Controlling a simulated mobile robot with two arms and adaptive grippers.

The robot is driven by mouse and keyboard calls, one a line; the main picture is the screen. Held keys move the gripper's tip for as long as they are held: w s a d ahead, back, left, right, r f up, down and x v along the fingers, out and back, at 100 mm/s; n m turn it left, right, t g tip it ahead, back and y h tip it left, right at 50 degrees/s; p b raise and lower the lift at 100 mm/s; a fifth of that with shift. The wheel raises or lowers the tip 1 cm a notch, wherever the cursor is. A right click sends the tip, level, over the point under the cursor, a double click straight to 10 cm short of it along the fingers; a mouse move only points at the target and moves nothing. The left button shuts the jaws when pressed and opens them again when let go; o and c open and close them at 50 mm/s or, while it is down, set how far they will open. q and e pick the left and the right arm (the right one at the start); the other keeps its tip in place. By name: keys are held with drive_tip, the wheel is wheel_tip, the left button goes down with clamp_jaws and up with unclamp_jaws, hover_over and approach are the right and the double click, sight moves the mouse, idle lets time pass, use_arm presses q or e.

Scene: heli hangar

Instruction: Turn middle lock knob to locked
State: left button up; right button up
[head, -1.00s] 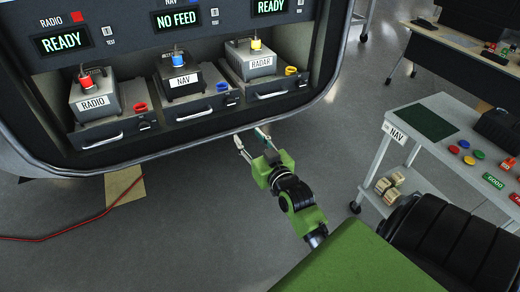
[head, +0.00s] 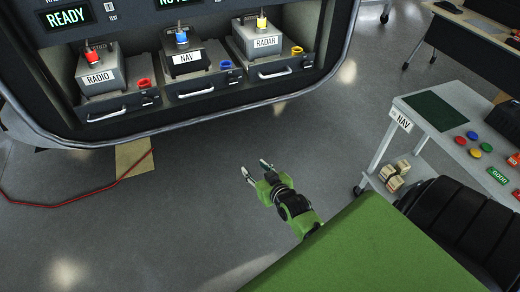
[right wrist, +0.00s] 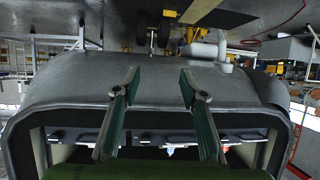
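The middle NAV unit (head: 187,60), with a blue-capped connector on top, sits on its tray between the RADIO unit (head: 102,74) and the RADAR unit (head: 258,39). The NAV tray front (head: 203,86) has a pale handle, and a small dark lock fitting (head: 233,76) at its right. The knob's setting is too small to tell. My right gripper (head: 252,164) is open and empty, below and apart from the console's lower rim. In the right wrist view its spread fingers (right wrist: 160,84) have nothing between them. My left gripper is not in view.
The console's rounded lower edge (head: 210,119) lies between my right gripper and the trays. A blue ring-shaped socket (head: 226,65) sits beside the NAV unit. A white cart (head: 423,148) with coloured buttons stands at right. A red cable (head: 75,200) lies on the floor; floor around my gripper is clear.

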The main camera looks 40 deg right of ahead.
drive_tip(key=shift+s+a+f, duration=0.1)
drive_tip(key=shift+s+f, duration=0.15)
drive_tip(key=shift+f, duration=0.25)
drive_tip(key=shift+s+a+f, duration=0.1)
drive_tip(key=shift+s+f, duration=0.15)
drive_tip(key=shift+f, duration=0.25)
drive_tip(key=s+a+f+n+g+y, duration=0.1)
drive_tip(key=s+a+f+g, duration=0.25)
drive_tip(key=s+f, duration=0.6)
drive_tip(key=s+a+f+n+g+y, duration=0.15)
drive_tip(key=s+a+f, duration=0.35)
drive_tip(key=f, duration=0.8)
drive_tip(key=s+f+n+g, duration=0.1)
drive_tip(key=s+f+g, duration=0.2)
drive_tip(key=s, duration=1.2)
drive_tip(key=s+a+f+g, duration=0.1)
drive_tip(key=s+f+g, duration=0.3)
drive_tip(key=s+f, duration=0.6)
drive_tip(key=s, duration=0.5)
drive_tip(key=shift+a+f+n, duration=0.15)
drive_tip(key=shift+a+n, duration=0.1)
drive_tip(key=shift+n, duration=0.1)
drive_tip(key=shift+h, duration=0.25)
